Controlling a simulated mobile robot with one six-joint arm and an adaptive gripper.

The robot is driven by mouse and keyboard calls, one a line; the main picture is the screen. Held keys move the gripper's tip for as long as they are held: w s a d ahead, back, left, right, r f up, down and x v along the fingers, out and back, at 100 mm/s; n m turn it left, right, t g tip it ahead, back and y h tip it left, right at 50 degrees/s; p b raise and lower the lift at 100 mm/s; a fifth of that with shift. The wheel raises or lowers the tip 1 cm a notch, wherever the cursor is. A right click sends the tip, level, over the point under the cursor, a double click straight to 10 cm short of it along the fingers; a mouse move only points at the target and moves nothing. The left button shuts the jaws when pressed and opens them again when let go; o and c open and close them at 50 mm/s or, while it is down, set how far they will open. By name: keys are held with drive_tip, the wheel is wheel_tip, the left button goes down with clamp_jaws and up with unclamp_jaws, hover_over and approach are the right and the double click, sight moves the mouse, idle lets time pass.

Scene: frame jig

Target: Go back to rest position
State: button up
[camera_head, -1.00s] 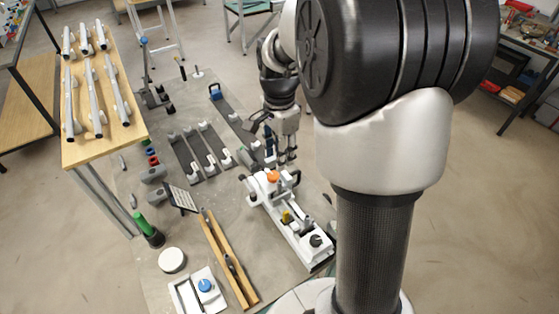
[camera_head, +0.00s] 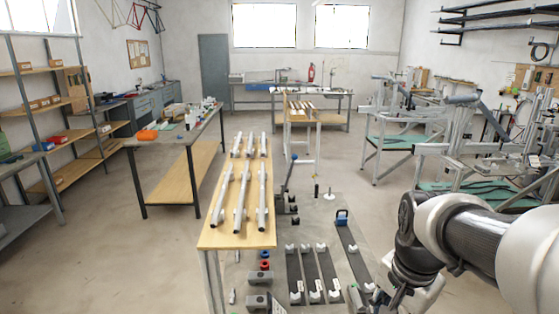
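My arm comes in from the right edge of the head view and bends down at a dark wrist. My gripper (camera_head: 405,297) is at the bottom edge, right of the grey work table (camera_head: 345,230). Its fingers are cut off or hidden, so I cannot tell whether it is open or holds anything.
A wooden-topped stand (camera_head: 250,232) with several white tubes is left of the work table. Dark rails (camera_head: 322,272) with white clamps lie on the table near my gripper. A workbench (camera_head: 180,135) is at the left, and metal frame stands (camera_head: 400,140) are behind. Floor between them is clear.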

drive_tip(key=s+a+n+t, duration=0.1)
drive_tip(key=s+a+n, duration=0.2)
drive_tip(key=s+n, duration=0.2)
drive_tip(key=s+a+r+n+t, duration=0.1)
drive_tip(key=s+a+n, duration=0.2)
drive_tip(key=s+n, duration=0.3)
drive_tip(key=shift+s+a+t+b, duration=0.25)
drive_tip(key=shift+s+t+b, duration=0.15)
drive_tip(key=shift+s, duration=0.75)
drive_tip(key=shift+r, duration=0.1)
